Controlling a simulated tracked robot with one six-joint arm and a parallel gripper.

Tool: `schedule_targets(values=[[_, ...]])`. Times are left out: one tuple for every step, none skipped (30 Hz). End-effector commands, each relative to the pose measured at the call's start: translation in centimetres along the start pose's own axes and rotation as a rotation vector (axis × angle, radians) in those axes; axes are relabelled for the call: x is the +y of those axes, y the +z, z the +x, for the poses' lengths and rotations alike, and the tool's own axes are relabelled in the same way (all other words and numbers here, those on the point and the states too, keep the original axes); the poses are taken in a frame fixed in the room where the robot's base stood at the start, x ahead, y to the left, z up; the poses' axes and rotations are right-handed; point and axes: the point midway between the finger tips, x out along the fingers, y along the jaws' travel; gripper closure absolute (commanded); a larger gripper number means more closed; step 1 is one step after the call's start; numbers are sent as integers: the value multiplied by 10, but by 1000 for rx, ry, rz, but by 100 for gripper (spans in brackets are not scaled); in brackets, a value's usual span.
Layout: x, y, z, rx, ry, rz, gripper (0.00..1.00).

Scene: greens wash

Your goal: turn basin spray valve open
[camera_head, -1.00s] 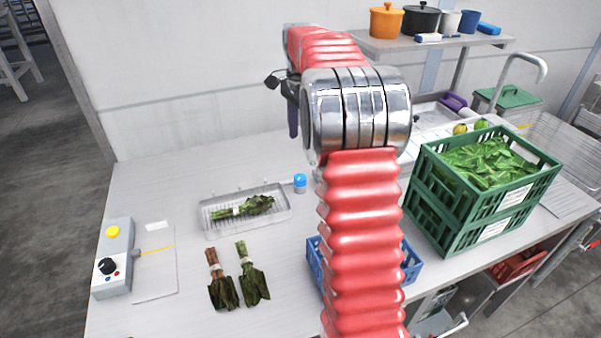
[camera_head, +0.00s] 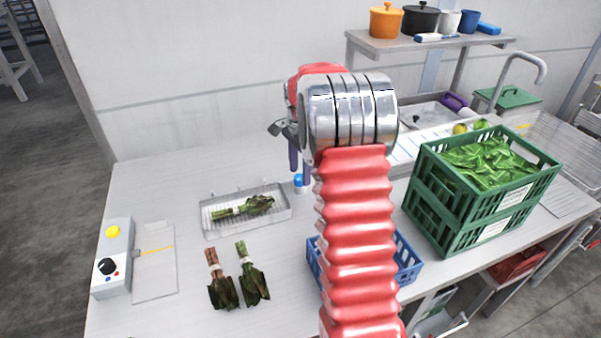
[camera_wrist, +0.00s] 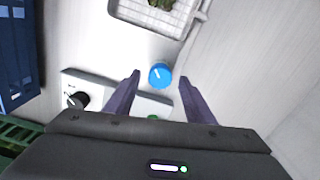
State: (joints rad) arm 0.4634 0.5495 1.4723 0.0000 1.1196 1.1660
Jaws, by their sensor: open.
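A round blue knob (camera_head: 299,181) with a white pointer line, which looks like the spray valve, stands on the bench beside the wire basin (camera_head: 284,205). The knob also shows in the wrist view (camera_wrist: 160,74), its pointer slanting toward the upper left. My gripper (camera_head: 300,172) is open, with its purple fingers reaching down by the knob. In the wrist view the fingertips of my gripper (camera_wrist: 160,78) lie on either side of the knob, with a gap on each side. I cannot tell their exact height over it.
A bundle of greens (camera_head: 243,208) lies in the basin. A pale box with a black knob (camera_wrist: 77,98) is close to my fingers in the wrist view. A blue crate (camera_head: 407,262) and stacked green crates (camera_head: 432,210) stand right. Two wilted bundles (camera_head: 253,281) lie in front.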

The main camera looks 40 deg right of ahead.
Motion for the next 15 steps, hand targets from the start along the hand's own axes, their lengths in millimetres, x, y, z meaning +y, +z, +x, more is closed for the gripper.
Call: schedule_targets(values=[[0,0,5,-1,1,0,51],[0,0,7,-1,1,0,51],[0,0,9,0,1,0,51],[0,0,10,0,0,0,51],[0,0,11,0,0,0,51],[0,0,11,0,0,0,51],[0,0,11,0,0,0,51],[0,0,12,0,0,-1,51],[0,0,11,0,0,-1,51],[0,0,11,0,0,-1,51],[0,0,11,0,0,-1,51],[0,0,11,0,0,-1,51],[0,0,11,0,0,-1,51],[0,0,11,0,0,-1,53],[0,0,11,0,0,-1,56]])
